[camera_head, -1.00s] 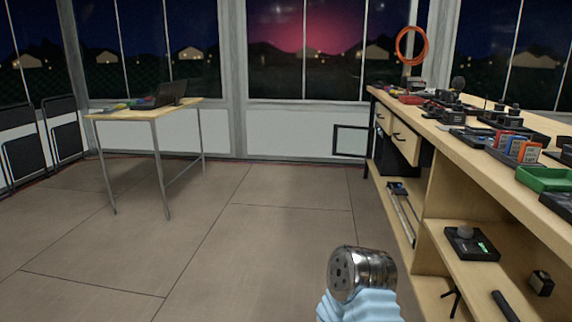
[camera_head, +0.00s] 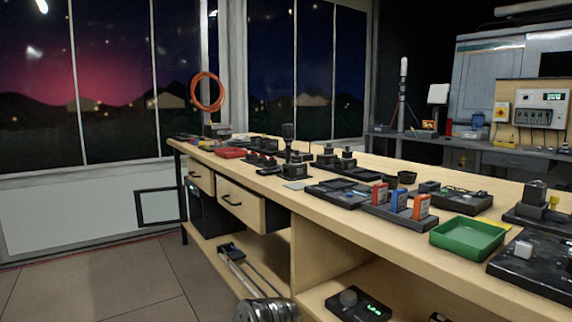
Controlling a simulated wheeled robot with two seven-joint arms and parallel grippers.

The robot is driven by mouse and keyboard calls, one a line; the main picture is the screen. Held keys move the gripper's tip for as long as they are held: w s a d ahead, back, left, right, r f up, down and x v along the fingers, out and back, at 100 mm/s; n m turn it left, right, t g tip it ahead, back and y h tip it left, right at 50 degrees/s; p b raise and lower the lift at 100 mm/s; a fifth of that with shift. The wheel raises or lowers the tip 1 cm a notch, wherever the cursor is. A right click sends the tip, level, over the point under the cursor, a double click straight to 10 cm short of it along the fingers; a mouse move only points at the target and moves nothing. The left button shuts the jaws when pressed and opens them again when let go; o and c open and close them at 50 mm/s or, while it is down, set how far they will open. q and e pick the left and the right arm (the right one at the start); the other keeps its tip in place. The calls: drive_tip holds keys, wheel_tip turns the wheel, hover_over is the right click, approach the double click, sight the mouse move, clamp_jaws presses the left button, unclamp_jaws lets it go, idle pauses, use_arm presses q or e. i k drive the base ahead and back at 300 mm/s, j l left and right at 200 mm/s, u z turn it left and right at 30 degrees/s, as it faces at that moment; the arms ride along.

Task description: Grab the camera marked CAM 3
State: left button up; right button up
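Several small black camera-like devices stand on the long wooden workbench (camera_head: 300,205). One pair (camera_head: 336,157) sits on a dark tray near the bench's middle, and others (camera_head: 262,159) sit farther back to the left. Another dark block-shaped device (camera_head: 535,193) stands on a black base at the right. No CAM 3 marking is readable at this size, so I cannot tell which one carries it. A metal cylindrical part of my own arm shows at the bottom edge. Neither gripper's fingers are in view.
A green tray (camera_head: 467,238) and a black holder with red, blue and orange cards (camera_head: 398,203) lie near the bench's front edge. A drawer (camera_head: 240,205) and open lower shelf are below. A grey back counter (camera_head: 495,157) stands behind. Floor at left is clear.

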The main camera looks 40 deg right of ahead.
sight(296, 168)
drive_tip(key=i+l+u, duration=0.15)
drive_tip(key=i+u, duration=0.25)
drive_tip(key=i, duration=1.9)
drive_tip(key=z, duration=0.45)
drive_tip(key=i+z, duration=0.1)
drive_tip(key=z, duration=0.75)
drive_tip(key=j+z, duration=0.1)
drive_tip(key=z, duration=0.3)
drive_tip(key=j+z, duration=0.1)
drive_tip(key=z, duration=0.8)
drive_tip(key=i+j, duration=0.05)
drive_tip(key=j, duration=0.05)
